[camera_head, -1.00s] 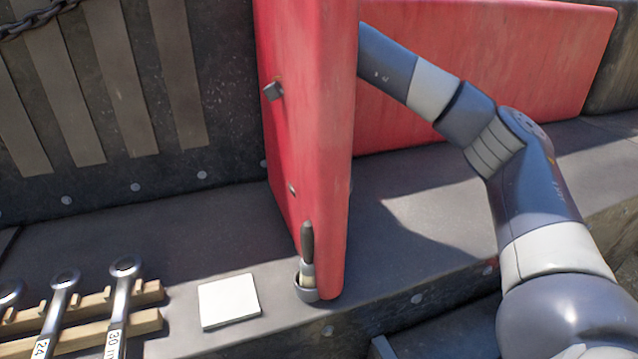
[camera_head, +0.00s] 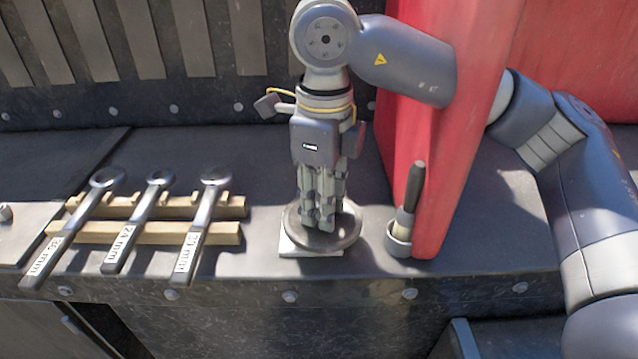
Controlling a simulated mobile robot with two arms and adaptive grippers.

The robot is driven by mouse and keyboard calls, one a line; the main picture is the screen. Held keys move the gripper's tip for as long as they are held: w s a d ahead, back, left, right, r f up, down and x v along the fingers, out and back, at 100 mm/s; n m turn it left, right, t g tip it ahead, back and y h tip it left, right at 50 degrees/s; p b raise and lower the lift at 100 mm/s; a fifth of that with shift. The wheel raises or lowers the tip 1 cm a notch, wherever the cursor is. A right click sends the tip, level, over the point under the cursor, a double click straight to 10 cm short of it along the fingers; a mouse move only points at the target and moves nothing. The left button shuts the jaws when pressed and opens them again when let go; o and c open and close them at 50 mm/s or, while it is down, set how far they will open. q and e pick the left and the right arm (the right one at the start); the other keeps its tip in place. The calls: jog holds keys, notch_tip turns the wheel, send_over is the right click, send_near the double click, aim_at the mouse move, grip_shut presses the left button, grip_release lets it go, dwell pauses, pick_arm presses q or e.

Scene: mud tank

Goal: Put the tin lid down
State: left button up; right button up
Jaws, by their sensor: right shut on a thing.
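The tin lid (camera_head: 347,232) is a round grey metal disc in the middle of the head view. My right gripper (camera_head: 321,222) points straight down over it with its fingers close together, shut on the lid at its middle. The lid is over a white square pad (camera_head: 300,252), whose front edge shows below it. I cannot tell whether the lid touches the pad. The fingers hide the middle of the lid. My left gripper is not in view.
Several wrenches, one of them here (camera_head: 204,222), lie on a wooden rack (camera_head: 160,232) to the left. A red panel (camera_head: 440,150) stands to the right, with a dark-handled tool (camera_head: 414,190) in a small cup (camera_head: 398,240) at its foot. The ledge's front edge is close.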

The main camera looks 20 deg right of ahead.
jog(key=w+d+p, duration=0.1)
jog(key=w+p, duration=0.1)
jog(key=w, duration=0.3)
jog(key=w+d+p, duration=0.1)
jog(key=w+p, duration=0.1)
jog(key=w, duration=0.2)
jog(key=w+d+f+p, duration=0.1)
jog(key=w+d+p, duration=0.1)
jog(key=w, duration=0.3)
jog(key=shift+w+d+f, duration=0.1)
jog(key=shift+w, duration=0.2)
jog(key=shift+w+d+f+p, duration=0.1)
jog(key=shift+w+f+p, duration=0.05)
jog(key=shift+f+p, duration=0.15)
notch_tip(320, 180, down, 3)
jog(key=shift+r+p, duration=0.1)
jog(key=shift+p, duration=0.85)
jog(key=shift+f+b, duration=0.35)
jog(key=shift+f, duration=0.05)
jog(key=o, duration=1)
jog(key=shift+o, duration=0.2)
